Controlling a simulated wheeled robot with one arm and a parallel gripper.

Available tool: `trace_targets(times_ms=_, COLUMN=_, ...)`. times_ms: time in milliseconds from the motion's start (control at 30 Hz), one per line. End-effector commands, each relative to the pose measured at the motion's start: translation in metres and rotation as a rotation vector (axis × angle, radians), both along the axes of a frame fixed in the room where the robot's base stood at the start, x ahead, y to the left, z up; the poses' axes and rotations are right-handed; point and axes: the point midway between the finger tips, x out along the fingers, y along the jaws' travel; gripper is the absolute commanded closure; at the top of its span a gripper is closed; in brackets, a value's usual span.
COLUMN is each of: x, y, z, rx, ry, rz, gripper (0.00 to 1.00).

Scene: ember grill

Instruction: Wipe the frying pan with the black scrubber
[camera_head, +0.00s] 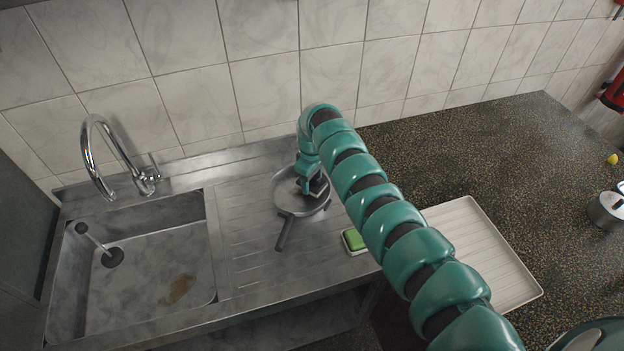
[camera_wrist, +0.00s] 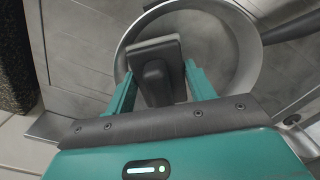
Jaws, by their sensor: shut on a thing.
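The frying pan (camera_head: 290,204) sits on the metal drainboard to the right of the sink, its dark handle (camera_head: 285,234) pointing toward the front. My gripper (camera_head: 313,188) is over the pan, reaching down from above. In the wrist view the gripper (camera_wrist: 160,85) is shut on the black scrubber (camera_wrist: 155,55), whose dark grip lies between the two green fingers. The scrubber's flat head is over the inside of the pan (camera_wrist: 238,50), near its rim. I cannot tell whether it touches the pan's bottom.
A green sponge in a white dish (camera_head: 353,240) lies right of the pan, partly behind my arm. The sink (camera_head: 150,250) with a tap (camera_head: 100,150) is at the left. A white ribbed tray (camera_head: 490,250) and a metal pot (camera_head: 607,210) stand on the dark counter (camera_head: 450,140).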

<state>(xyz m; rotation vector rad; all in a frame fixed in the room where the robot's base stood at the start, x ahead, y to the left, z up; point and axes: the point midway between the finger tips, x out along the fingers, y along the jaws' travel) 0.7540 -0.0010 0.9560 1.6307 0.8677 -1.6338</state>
Motion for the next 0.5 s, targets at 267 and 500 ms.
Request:
trace_targets(times_ms=267, x=-0.0001, y=-0.0004, z=-0.0033, rx=-0.001, ry=0.001, rz=0.0, gripper=0.64)
trace_targets(times_ms=500, x=-0.0001, y=-0.0005, z=-0.0078, rx=-0.001, ry=0.001, rz=0.0, gripper=0.64)
